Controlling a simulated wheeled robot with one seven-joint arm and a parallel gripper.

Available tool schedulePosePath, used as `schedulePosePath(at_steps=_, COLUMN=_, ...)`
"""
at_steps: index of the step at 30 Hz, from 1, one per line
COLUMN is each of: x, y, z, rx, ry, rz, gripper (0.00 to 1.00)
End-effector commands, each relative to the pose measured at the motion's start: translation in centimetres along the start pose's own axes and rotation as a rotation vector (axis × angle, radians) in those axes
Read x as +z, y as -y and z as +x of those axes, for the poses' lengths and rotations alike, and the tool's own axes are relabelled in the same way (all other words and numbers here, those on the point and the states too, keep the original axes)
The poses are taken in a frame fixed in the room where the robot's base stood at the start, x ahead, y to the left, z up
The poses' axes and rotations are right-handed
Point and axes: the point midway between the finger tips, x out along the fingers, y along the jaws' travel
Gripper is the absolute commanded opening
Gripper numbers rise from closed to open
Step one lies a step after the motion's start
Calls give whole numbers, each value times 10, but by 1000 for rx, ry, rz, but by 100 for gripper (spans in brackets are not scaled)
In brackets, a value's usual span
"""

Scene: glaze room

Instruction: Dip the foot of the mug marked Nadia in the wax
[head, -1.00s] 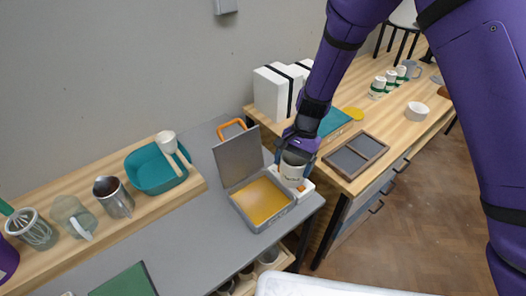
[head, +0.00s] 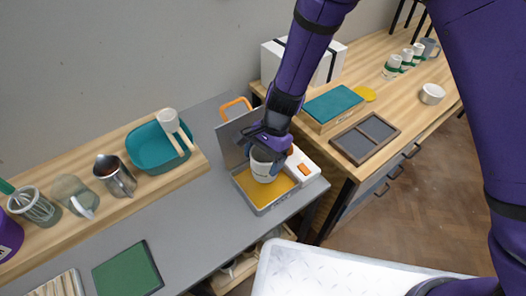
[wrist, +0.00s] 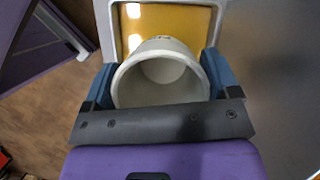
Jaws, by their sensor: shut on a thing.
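My gripper (wrist: 159,88) is shut on a pale mug (wrist: 160,75), with one blue finger on each side of it. In the head view the mug (head: 263,166) hangs upright over the open wax pan (head: 262,207), which holds flat yellow-orange wax (head: 283,184). I cannot tell whether the foot touches the wax. The pan's grey lid (head: 233,134) stands raised behind it, with an orange handle.
A white block with an orange switch (head: 305,169) adjoins the pan's right side. A dark divided tray (head: 364,138) and a teal-topped box (head: 333,105) lie on the wooden table at right. Left are a teal basin (head: 153,150), a metal pitcher (head: 115,176) and a green board (head: 127,268).

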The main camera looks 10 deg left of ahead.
Motion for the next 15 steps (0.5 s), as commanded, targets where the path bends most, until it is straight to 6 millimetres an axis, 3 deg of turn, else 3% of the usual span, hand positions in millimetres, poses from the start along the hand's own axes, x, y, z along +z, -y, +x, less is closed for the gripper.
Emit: schedulePosePath(at_steps=15, x=-14, y=-1, z=34, rx=1, ry=1, rz=1, gripper=50)
